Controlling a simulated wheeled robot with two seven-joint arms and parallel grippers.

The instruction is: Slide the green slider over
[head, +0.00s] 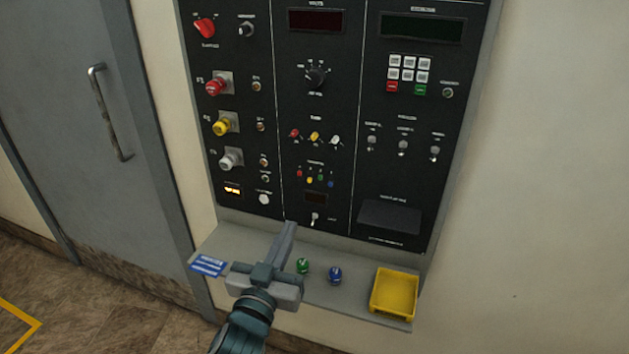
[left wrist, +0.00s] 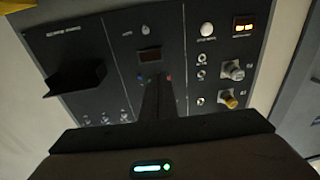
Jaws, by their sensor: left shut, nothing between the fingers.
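The green slider (head: 320,177) is a small green knob in a row with red, yellow and blue ones on the lower middle of the black panel (head: 345,215). My left gripper (head: 290,226) is shut and empty, its fingers pointing up toward the panel from over the shelf. In the head view its tips appear below and left of the slider row, apart from the green knob. In the left wrist view the panel shows upside down; the shut fingers (left wrist: 157,85) cover the middle of the row, and the green slider is hidden there. My right gripper is out of view.
A grey shelf (head: 235,240) juts out under the panel. It bears a blue card (head: 208,265), a green piece (head: 303,265), a blue piece (head: 335,275) and a yellow tray (head: 394,293). A small toggle (head: 315,217) sits below the sliders. A grey door (head: 85,120) stands at left.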

